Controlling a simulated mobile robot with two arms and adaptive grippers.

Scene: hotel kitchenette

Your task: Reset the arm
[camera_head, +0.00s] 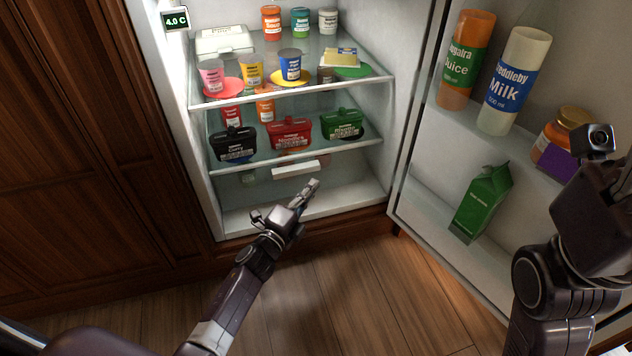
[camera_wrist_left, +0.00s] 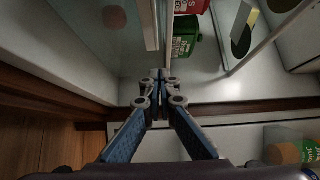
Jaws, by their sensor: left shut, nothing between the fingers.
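My left gripper (camera_head: 312,187) is in front of the open fridge, low, by the bottom compartment. Its fingers are together and hold nothing; they also show closed in the left wrist view (camera_wrist_left: 160,78). My left arm reaches in from the lower left. My right arm (camera_head: 545,280) stands at the right, in front of the open fridge door; its fingertips do not show. The fridge (camera_head: 205,190) stands open, its shelves lit.
The upper shelf holds cups, jars and a white box (camera_head: 226,40). The middle shelf holds a black tub (camera_head: 235,145), a red tub (camera_head: 290,136) and a green tub (camera_head: 342,125). The door (camera_head: 410,190) holds a juice bottle (camera_head: 466,60), a milk bottle (camera_head: 514,80) and a green carton (camera_head: 482,203). Wood floor is clear.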

